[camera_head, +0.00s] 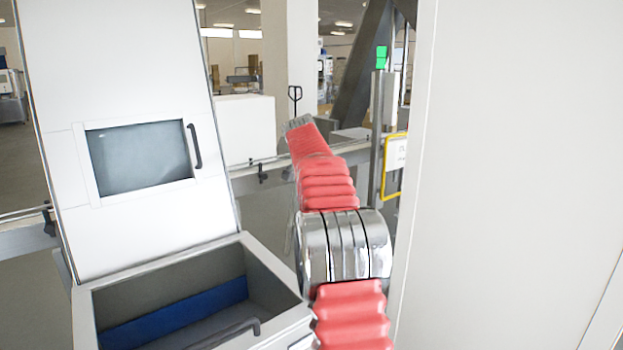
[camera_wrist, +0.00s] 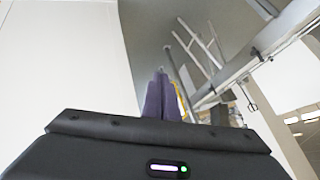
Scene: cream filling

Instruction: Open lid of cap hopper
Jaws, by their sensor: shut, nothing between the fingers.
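A grey-white hopper box (camera_head: 278,326) stands at the lower left of the head view. Its dark inside and a blue strip (camera_head: 172,319) show from above. A dark bar handle (camera_head: 235,331) crosses its near side. I cannot tell whether a clear lid covers the box. A tall white panel (camera_head: 125,50) rises behind it, with a grey window and a dark handle (camera_head: 195,146). My gripper is shut and empty, its purple fingers (camera_wrist: 161,97) together in the wrist view. My red-sleeved arm reaches up beside the box, apart from both handles. The hopper is not recognisable in the wrist view.
A large pale wall panel (camera_head: 520,150) fills the right of the head view, close to my arm. A grey post with a green light (camera_head: 381,57) and a yellow-framed sign (camera_head: 396,160) stand beyond. A metal rail (camera_head: 270,168) runs behind the hopper.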

